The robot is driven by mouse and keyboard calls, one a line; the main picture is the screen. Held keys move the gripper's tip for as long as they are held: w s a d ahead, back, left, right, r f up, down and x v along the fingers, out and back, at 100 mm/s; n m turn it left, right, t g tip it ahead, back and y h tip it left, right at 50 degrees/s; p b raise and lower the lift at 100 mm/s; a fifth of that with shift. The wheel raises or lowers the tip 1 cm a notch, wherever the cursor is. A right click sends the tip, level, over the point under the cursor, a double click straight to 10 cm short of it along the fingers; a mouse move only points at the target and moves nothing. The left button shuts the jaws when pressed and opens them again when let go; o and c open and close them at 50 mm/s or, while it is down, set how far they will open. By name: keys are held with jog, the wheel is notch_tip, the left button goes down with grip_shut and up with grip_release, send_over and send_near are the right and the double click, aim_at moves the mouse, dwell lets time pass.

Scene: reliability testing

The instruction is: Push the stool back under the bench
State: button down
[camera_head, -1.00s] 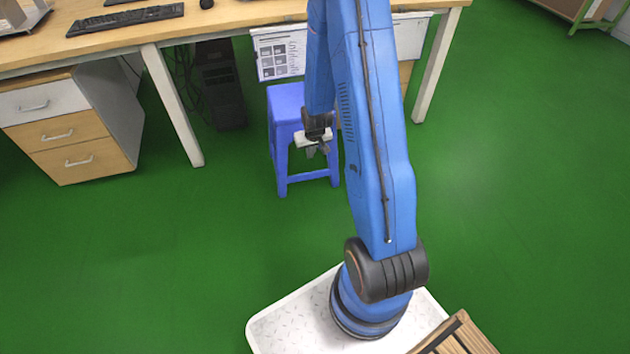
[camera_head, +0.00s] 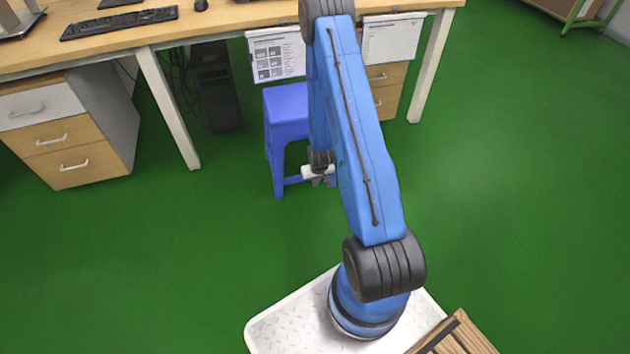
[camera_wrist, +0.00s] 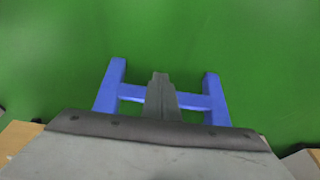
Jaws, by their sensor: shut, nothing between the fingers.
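The blue stool (camera_head: 284,108) stands upright on the green floor at the front of the bench (camera_head: 230,24), its rear part close to the bench's front edge. My arm hides its right side. My gripper (camera_head: 322,182) is shut and empty, low beside the stool's near side in the head view. In the wrist view the shut fingers (camera_wrist: 160,80) point across the stool's lower crossbar, between two blue legs (camera_wrist: 112,88). I cannot tell whether the fingers touch the stool.
A drawer cabinet (camera_head: 70,140) stands under the bench at left. A dark computer tower (camera_head: 214,90) stands left of the stool. White bench legs (camera_head: 168,108) flank this space. Paper sheets (camera_head: 276,54) hang from the bench front. Open green floor (camera_head: 500,180) lies at right.

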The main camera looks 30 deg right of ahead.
jog(key=w+d+f, duration=0.1)
jog(key=w+f, duration=0.4)
jog(key=f, duration=0.1)
jog(key=shift+w+d+f, duration=0.35)
jog(key=shift+w+f, duration=0.05)
